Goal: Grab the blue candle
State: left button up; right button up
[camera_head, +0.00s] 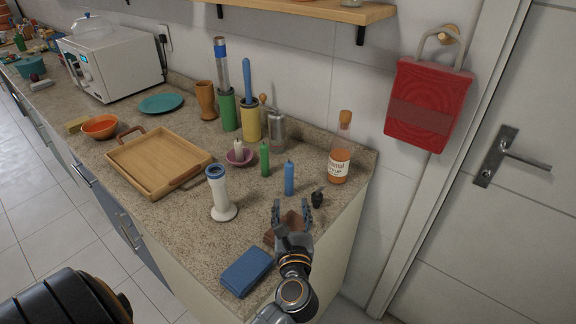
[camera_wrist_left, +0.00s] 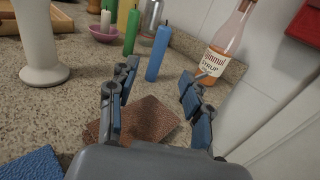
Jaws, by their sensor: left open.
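The blue candle (camera_head: 289,178) stands upright on the granite counter, between the green candle and the syrup bottle. It also shows in the left wrist view (camera_wrist_left: 158,54), standing beyond the fingers and framed between them. My left gripper (camera_head: 292,207) is open and empty, low over the front end of the counter, just in front of the blue candle and apart from it. Its two fingers show in the left wrist view (camera_wrist_left: 158,88). My right gripper is not in view.
A green candle (camera_head: 264,159) stands left of the blue one, and a small black item (camera_head: 317,199) right of it. A syrup bottle (camera_head: 339,160) stands behind right.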

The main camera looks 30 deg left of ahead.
aim_at(289, 174)
pick_arm(q)
jog(key=shift+w+a+r+p, duration=0.35)
jog(key=shift+w+a, duration=0.3)
jog(key=shift+w, duration=0.15)
jog(key=p+x, duration=0.1)
jog(key=x, duration=0.3)
jog(key=shift+w+r, duration=0.1)
jog(key=shift+r, duration=0.1)
jog(key=shift+w+a+f, duration=0.25)
jog(key=shift+w+a, duration=0.4)
jog(key=shift+w, duration=0.2)
jog(key=shift+w+a, duration=0.1)
jog(key=shift+w, duration=0.05)
jog(key=shift+p+x, duration=0.55)
jog(key=shift+x, duration=0.4)
jog(key=shift+f+x, duration=0.2)
jog(key=shift+x, duration=1.05)
jog(key=shift+w+a+f+p, duration=0.15)
jog(key=shift+w+a+p, duration=0.1)
jog(key=shift+w+p, duration=0.1)
grip_shut()
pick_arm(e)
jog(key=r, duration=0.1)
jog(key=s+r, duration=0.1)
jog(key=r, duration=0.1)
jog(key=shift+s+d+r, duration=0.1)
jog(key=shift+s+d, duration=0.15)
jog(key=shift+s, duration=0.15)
